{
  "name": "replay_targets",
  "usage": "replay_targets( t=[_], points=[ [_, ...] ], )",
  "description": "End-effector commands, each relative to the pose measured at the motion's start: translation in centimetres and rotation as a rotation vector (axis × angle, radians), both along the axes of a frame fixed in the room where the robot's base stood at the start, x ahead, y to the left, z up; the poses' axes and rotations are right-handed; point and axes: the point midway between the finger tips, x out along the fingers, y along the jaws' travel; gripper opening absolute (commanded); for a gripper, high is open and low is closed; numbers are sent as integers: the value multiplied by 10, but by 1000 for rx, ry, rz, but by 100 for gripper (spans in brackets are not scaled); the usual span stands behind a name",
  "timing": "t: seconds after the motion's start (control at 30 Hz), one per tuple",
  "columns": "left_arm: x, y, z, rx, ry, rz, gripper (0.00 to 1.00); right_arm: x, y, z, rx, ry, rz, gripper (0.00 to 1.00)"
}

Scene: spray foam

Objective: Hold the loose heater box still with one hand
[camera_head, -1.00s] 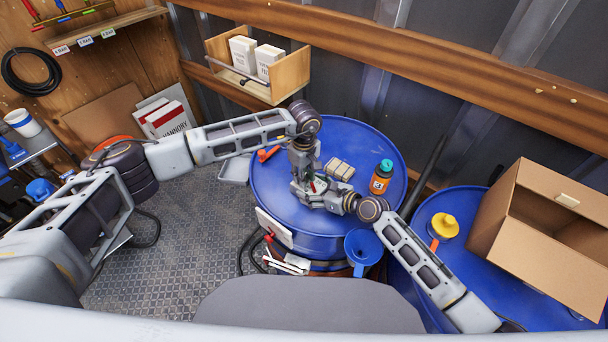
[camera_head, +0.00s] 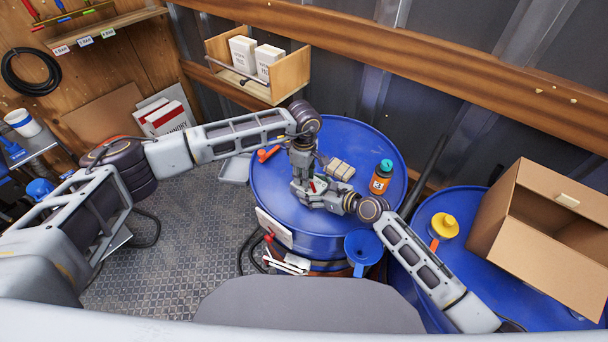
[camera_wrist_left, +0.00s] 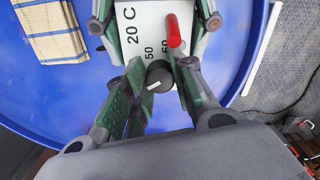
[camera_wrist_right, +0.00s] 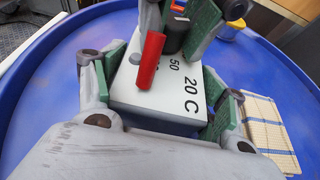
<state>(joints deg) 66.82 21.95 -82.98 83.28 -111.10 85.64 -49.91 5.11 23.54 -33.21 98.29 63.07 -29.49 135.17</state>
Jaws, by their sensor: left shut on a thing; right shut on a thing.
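The heater box is white, marked 20 C, 50 and 60, and shows in the right wrist view (camera_wrist_right: 160,95) and in the left wrist view (camera_wrist_left: 130,25). A red upright piece (camera_wrist_right: 148,60) and a black knob with a white pointer (camera_wrist_left: 159,77) are on its face. My right gripper (camera_wrist_right: 158,98) is shut on the box, one finger on each side. My left gripper (camera_wrist_left: 157,95) is shut on the knob, fingers on either side of it. In the head view both grippers meet over the blue drum (camera_head: 350,150) and mostly hide the box.
A second drum holds a yellow-capped item (camera_head: 444,226) and an open carton (camera_head: 545,240).

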Motion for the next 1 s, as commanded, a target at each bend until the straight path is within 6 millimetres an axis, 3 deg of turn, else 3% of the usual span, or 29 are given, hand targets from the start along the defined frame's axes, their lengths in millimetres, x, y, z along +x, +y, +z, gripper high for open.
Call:
replay_targets(
  t=[0.13,0.17,0.33,0.73,1.0],
  points=[
    [-1,-1,0,-2,1,-2,1,-1,0,-3,-3,4,1,35],
    [-1,-1,0,-2,1,-2,26,-1,0,-3,-3,4,1,35],
    [0,-1,0,-2,1,-3,48,-1,0,-3,-3,4,1,35],
    [0,0,2,-1,0,-2,48,-1,0,-3,-3,4,1,35],
    [0,-1,20,-1,-2,-3,48,-1,0,-3,-3,4,1,35]
  ],
)
